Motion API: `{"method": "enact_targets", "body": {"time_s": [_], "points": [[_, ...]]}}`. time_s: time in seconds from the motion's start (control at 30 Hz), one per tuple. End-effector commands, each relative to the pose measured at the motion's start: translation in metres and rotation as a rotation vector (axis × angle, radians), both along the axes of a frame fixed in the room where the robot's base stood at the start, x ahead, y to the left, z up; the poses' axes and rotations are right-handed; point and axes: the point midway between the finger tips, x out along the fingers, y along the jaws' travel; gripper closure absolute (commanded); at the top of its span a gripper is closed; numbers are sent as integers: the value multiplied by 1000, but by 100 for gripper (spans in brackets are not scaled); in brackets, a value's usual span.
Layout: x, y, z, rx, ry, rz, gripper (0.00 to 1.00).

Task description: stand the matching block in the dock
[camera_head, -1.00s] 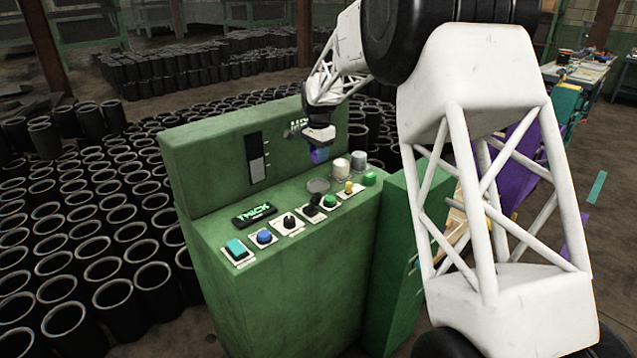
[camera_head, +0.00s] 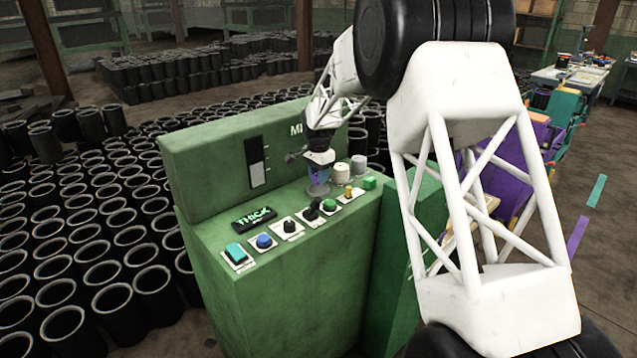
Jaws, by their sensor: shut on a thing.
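My gripper (camera_head: 319,163) points down over the green console's top. It is shut on a small blue-purple block (camera_head: 319,177). The block is upright, directly above or on a round grey disc (camera_head: 317,191), which looks like the dock. I cannot tell whether its base touches the disc. A white cylinder (camera_head: 342,173) and a grey cylinder (camera_head: 358,163) stand just to the right, with a green block (camera_head: 369,183) near them. The gripper's fingers are small and partly hidden.
The green console (camera_head: 230,240) carries a teal switch (camera_head: 237,253), a blue button (camera_head: 264,241), black knobs, a green button (camera_head: 330,205) and a yellow-topped lever (camera_head: 349,192) in front of the disc. Its upright back panel (camera_head: 220,150) stands close behind. Black sleeves (camera_head: 80,270) cover the floor at left.

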Motion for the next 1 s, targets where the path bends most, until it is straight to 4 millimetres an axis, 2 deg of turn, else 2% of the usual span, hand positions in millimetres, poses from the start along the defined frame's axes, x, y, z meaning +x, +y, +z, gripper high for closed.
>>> {"method": "enact_targets", "body": {"time_s": [0.1, 0.23, 0.73, 0.77, 0.8, 0.9, 1.0], "points": [[0, 0, -16, -1, 1, 0, 91], [0, 0, -25, 0, 0, 0, 91], [0, 0, -31, 0, 0, 0, 91], [0, 0, -31, 1, -1, 0, 66], [0, 0, -31, 1, -1, 0, 60], [0, 0, -31, 1, -1, 0, 44], [0, 0, -31, 1, -1, 0, 43]]}}
